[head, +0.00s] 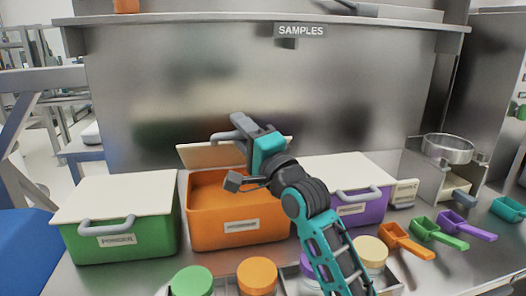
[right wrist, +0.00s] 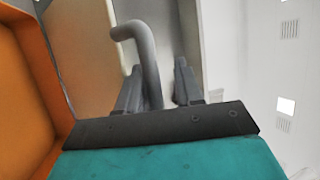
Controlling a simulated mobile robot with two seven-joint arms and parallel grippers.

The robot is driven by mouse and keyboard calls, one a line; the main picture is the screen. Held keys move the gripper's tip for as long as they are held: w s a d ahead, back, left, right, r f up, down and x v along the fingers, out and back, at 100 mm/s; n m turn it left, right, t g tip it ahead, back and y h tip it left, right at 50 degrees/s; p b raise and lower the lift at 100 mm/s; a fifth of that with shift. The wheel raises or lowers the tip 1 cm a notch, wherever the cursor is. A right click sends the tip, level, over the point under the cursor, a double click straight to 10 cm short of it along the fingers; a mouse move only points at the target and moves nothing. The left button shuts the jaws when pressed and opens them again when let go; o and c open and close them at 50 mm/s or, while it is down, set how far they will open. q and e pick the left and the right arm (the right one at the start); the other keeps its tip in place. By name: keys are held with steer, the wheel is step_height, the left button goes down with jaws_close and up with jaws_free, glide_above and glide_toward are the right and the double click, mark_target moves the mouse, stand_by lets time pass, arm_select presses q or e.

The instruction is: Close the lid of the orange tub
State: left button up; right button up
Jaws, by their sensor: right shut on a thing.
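My right gripper (head: 240,132) is shut on the lid's grey handle (head: 222,136), above the tub. In the right wrist view the handle (right wrist: 147,58) passes between the two fingers (right wrist: 158,88). The lid (right wrist: 85,40) lies beyond it, and the orange tub wall (right wrist: 20,100) is on the left. My left gripper is not in view.
The green tub (head: 125,240) on the left and the purple tub (head: 368,212) on the right both have lids on. Jars with green (head: 193,281) and orange (head: 257,275) lids stand in front. Coloured scoops (head: 405,243) lie at the right. A shelf (head: 200,18) runs above.

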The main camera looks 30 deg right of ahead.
arm_select(q)
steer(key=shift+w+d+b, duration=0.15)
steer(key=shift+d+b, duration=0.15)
steer(key=shift+b, duration=0.05)
arm_select(e)
steer(key=v, duration=0.9)
steer(key=shift+s+d+r, duration=0.15)
steer(key=shift+s+r, duration=0.1)
steer(key=shift+s, duration=0.2)
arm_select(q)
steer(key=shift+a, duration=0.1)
